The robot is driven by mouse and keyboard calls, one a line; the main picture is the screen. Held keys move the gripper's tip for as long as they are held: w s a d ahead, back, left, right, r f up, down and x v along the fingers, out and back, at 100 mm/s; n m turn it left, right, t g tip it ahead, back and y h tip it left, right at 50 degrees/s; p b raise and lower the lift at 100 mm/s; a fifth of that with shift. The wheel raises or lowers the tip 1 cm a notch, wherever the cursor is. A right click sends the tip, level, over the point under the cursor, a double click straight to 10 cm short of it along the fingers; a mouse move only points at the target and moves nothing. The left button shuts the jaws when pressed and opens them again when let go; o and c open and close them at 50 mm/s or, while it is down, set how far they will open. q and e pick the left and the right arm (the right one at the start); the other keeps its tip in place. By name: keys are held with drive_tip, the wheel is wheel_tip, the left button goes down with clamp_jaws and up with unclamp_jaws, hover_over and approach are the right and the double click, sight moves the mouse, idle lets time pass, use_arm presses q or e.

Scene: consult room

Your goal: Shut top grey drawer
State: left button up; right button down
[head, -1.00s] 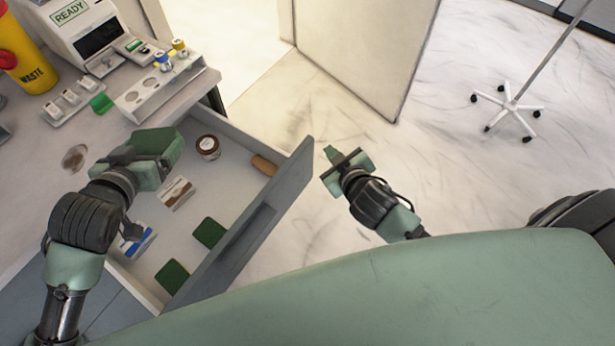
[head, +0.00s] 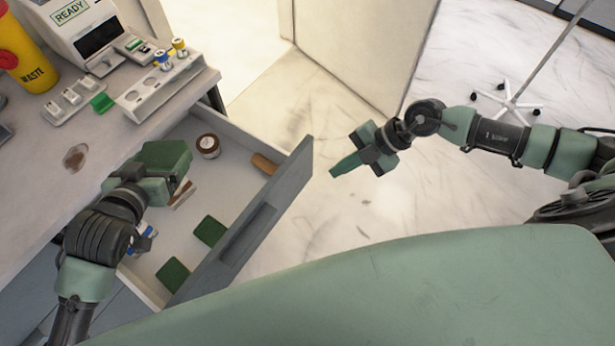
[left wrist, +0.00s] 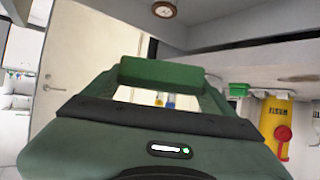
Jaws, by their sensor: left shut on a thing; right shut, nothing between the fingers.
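The grey drawer (head: 290,190) under the counter stands wide open, its front panel pulled well out to the right. My left gripper (head: 172,160) is over the drawer's left part, shut on a dark green block. The block shows across the fingertips in the left wrist view (left wrist: 160,73). My right gripper (head: 338,171) is shut and empty, a short way right of the drawer front, pointing left towards it. It appears apart from the front.
Inside the drawer are a brown-topped jar (head: 208,146), a brown item (head: 264,164) and two green pads (head: 209,231). The counter holds a white device (head: 88,30), a tube rack (head: 160,85) and a yellow waste bin (head: 27,55).

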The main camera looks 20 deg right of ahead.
use_arm(q)
drive_tip(key=shift+r+p, duration=0.8)
drive_tip(key=shift+p, duration=0.05)
drive_tip(key=shift+r+p, duration=0.3)
drive_tip(key=shift+r, duration=0.05)
use_arm(e)
drive_tip(key=shift+w+x, duration=0.4)
drive_tip(key=shift+x, duration=1.5)
drive_tip(key=shift+w+x, duration=0.35)
drive_tip(key=shift+x, duration=1.55)
drive_tip(key=shift+w+x, duration=0.4)
drive_tip(key=shift+x, duration=1.5)
use_arm(q)
drive_tip(key=shift+r, duration=0.1)
use_arm(e)
drive_tip(key=shift+d+r, duration=0.15)
drive_tip(key=shift+d, duration=0.05)
use_arm(q)
drive_tip(key=shift+a, duration=0.1)
